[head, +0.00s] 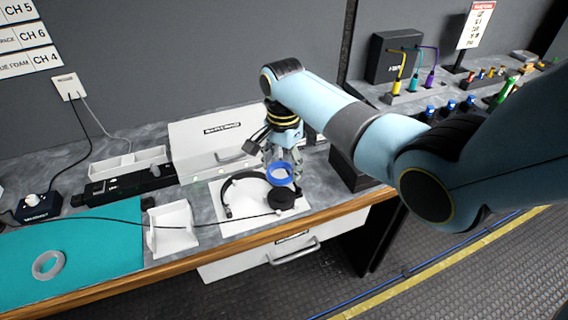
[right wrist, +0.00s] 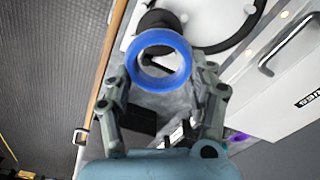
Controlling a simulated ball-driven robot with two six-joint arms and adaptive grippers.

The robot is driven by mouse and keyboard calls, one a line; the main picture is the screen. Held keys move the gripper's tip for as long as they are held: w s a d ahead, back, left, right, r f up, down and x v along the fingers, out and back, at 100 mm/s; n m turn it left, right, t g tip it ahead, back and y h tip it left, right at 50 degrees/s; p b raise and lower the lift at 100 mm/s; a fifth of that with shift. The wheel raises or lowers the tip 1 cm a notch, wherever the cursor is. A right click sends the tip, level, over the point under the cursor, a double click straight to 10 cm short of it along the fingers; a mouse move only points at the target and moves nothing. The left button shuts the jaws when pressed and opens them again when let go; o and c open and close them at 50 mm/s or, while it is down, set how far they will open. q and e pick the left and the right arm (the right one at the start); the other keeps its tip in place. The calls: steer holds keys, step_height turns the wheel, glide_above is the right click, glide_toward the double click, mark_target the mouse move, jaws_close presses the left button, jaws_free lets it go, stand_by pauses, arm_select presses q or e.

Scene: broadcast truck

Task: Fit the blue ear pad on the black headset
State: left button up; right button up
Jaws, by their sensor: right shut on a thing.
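My right gripper (head: 283,161) is shut on the blue ear pad (head: 281,180), a ring; the pad also shows between the fingers in the right wrist view (right wrist: 158,85). The black headset (head: 229,192) lies on a white sheet, its headband curving to the left. One of its black ear cups (head: 282,200) is just in front of and below the pad in the head view. In the right wrist view the ear cup (right wrist: 157,19) shows just beyond the ring, partly hidden by it. I cannot tell whether pad and cup touch. My left gripper is not in view.
A white drawer box (head: 215,140) stands behind the headset. A white tray (head: 172,226) stands left of the sheet (head: 240,222). A grey ring (head: 48,264) lies on the teal mat (head: 100,255). A black cable crosses the bench. The wooden front edge (head: 330,203) is close.

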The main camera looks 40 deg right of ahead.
mark_target(284, 192)
steer(key=shift+f+b, duration=0.3)
steer(key=shift+f, duration=0.15)
step_height(284, 192, down, 4)
steer(key=b, duration=0.3)
steer(key=shift+f, duration=0.4)
arm_select(q)
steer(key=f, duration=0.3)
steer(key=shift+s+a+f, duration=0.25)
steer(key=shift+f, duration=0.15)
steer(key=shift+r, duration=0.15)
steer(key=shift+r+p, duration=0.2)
steer(key=shift+p, duration=0.15)
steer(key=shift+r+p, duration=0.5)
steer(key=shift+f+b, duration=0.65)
arm_select(e)
steer(key=shift+f, duration=0.9)
steer(key=o, duration=0.9)
